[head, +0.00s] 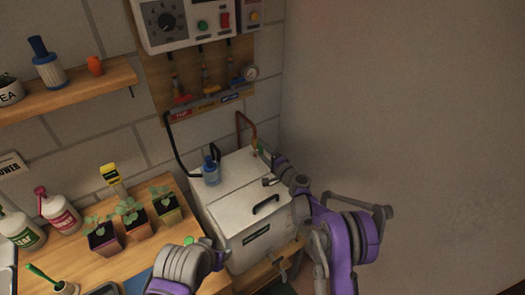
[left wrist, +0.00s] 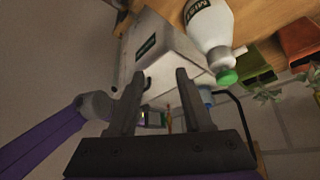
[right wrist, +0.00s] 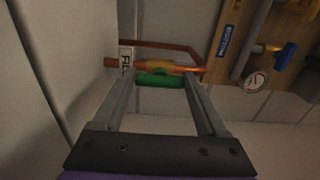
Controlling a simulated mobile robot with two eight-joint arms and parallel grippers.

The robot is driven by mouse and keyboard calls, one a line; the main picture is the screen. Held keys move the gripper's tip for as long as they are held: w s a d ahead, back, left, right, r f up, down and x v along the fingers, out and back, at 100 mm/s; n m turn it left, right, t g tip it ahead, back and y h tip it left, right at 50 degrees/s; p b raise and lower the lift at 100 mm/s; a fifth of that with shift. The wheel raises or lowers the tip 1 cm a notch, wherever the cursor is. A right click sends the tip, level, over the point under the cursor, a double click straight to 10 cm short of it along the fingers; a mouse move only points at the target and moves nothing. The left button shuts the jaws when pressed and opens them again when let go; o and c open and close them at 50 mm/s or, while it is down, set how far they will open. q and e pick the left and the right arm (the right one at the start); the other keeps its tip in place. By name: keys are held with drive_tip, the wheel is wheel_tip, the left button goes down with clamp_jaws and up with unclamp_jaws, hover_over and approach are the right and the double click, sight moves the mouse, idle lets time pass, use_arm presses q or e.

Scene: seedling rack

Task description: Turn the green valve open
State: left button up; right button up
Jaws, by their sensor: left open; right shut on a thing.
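The green valve handle (right wrist: 160,81) shows in the right wrist view on a brass body (right wrist: 162,68) in a copper pipe (right wrist: 192,70). The handle lies roughly along the pipe in that view. My right gripper (right wrist: 160,76) is shut on the handle, with one finger at each end of it. My left gripper (left wrist: 155,85) is open and empty near the box's front.
A white bottle with a green cap (left wrist: 212,38) stands close to my left gripper. Seedling pots (head: 135,221) stand on the wooden bench (head: 112,262). A board with pipes, other valves and a gauge (head: 249,73) hangs behind. A bare wall bounds the right.

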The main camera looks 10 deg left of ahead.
drive_tip(key=o, duration=1.3)
drive_tip(key=b+v, duration=0.2)
drive_tip(key=v, duration=0.7)
drive_tip(key=shift+s+d, duration=0.2)
drive_tip(key=shift+s, duration=0.1)
drive_tip(key=shift+s+d, duration=0.35)
drive_tip(key=shift+d, duration=0.1)
use_arm(q)
drive_tip(key=s+f, duration=0.2)
drive_tip(key=f, duration=0.1)
drive_tip(key=shift+f, duration=0.1)
